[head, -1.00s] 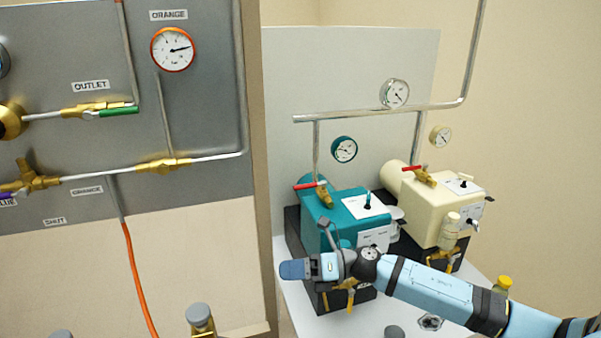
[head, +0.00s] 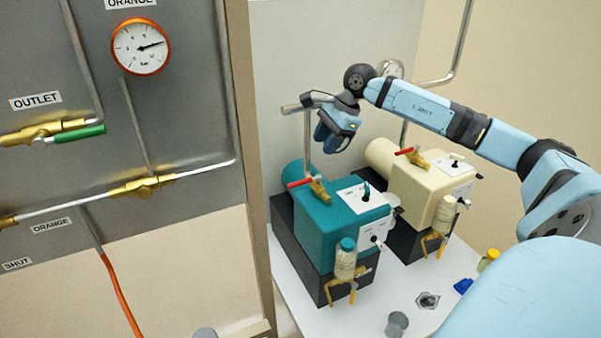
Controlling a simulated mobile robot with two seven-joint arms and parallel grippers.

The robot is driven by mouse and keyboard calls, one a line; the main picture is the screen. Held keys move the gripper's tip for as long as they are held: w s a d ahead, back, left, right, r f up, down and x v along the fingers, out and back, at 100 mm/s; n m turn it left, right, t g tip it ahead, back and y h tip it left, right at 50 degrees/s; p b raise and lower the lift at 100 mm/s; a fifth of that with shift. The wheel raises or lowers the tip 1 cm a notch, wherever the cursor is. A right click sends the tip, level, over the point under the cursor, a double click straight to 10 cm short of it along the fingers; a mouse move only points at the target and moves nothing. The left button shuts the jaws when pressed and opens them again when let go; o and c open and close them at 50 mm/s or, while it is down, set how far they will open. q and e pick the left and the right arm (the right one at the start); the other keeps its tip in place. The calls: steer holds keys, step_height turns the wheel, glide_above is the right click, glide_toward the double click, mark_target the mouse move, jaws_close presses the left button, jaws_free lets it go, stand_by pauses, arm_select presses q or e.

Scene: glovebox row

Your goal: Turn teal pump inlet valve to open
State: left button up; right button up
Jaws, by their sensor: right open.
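The teal pump (head: 335,215) stands on a black base on the white bench. Its inlet valve (head: 319,191) is a brass body on top of the pump, below a grey pipe. The valve's red lever (head: 300,182) points left, crosswise to the pipe. My right gripper (head: 330,143) is open and empty, its blue fingers pointing down. In the picture it is above and a little right of the red lever, apart from it. It hides the teal pump's gauge and part of the pipework. My left gripper is not in view.
A cream pump (head: 417,190) with a similar red-lever valve (head: 413,156) stands close on the right. A grey panel (head: 190,90) with brass valves and an orange-rimmed gauge (head: 140,46) stands at left. A brass-fitted bottle (head: 345,262) sits at the teal pump's front.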

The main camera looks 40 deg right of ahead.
mark_target(305, 181)
steer(key=x, duration=1.2)
steer(key=shift+p, duration=0.4)
jaws_close()
